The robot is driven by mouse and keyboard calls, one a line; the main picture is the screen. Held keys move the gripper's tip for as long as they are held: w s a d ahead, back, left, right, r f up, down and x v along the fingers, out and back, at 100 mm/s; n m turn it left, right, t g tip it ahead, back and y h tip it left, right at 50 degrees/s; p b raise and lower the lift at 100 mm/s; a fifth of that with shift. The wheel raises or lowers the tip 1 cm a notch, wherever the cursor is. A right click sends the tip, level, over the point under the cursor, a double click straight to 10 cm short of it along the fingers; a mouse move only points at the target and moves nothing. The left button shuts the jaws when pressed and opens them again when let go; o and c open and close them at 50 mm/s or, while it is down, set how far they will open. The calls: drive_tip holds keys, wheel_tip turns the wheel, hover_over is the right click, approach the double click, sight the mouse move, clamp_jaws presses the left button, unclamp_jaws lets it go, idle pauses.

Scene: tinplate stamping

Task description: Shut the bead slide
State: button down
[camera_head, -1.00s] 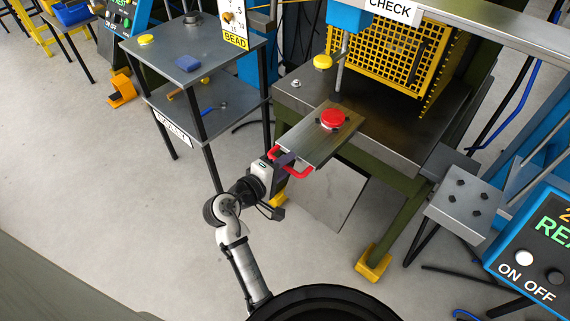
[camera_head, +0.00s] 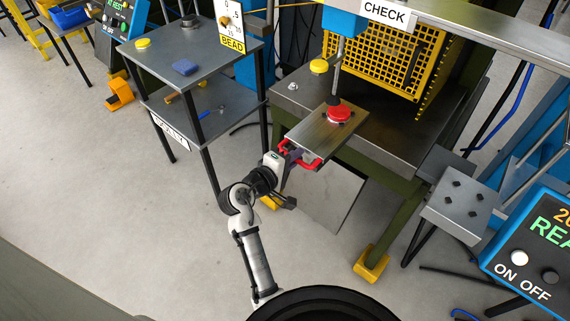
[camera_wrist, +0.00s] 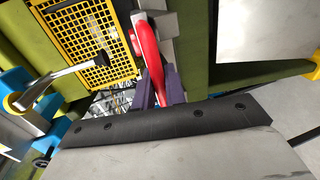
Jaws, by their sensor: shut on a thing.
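The bead slide (camera_head: 318,131) is a flat metal plate sticking out over the front edge of the press bed (camera_head: 408,113). A round red part (camera_head: 339,113) sits near its inner end, close below the vertical rod. Its red handle (camera_head: 314,166) is at the near end. My gripper (camera_head: 293,156) is shut on the handle; the handle also shows large in the wrist view (camera_wrist: 148,58), between the purple fingers. The fingertips are partly hidden by the handle.
A yellow mesh guard (camera_head: 390,62) stands behind the slide. A yellow disc (camera_head: 319,66) lies on the bed. At right is a blue ON/OFF panel (camera_head: 528,262). The floor at left is open.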

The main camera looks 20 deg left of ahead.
sight(324, 129)
drive_tip(key=r+x, duration=0.1)
drive_tip(key=x, duration=0.7)
drive_tip(key=r+x, duration=0.1)
drive_tip(key=x, duration=0.4)
drive_tip(key=shift+w+d+r+p, duration=0.1)
drive_tip(key=shift+w+r+p, duration=0.25)
drive_tip(key=shift+p, duration=0.05)
drive_tip(key=c, duration=1.5)
unclamp_jaws()
drive_tip(key=shift+s, duration=0.1)
drive_tip(key=b+v, duration=0.2)
drive_tip(key=v, duration=1.1)
drive_tip(key=shift+s+r+b, duration=0.1)
drive_tip(key=shift+s+b, duration=0.2)
drive_tip(key=shift+b, duration=0.05)
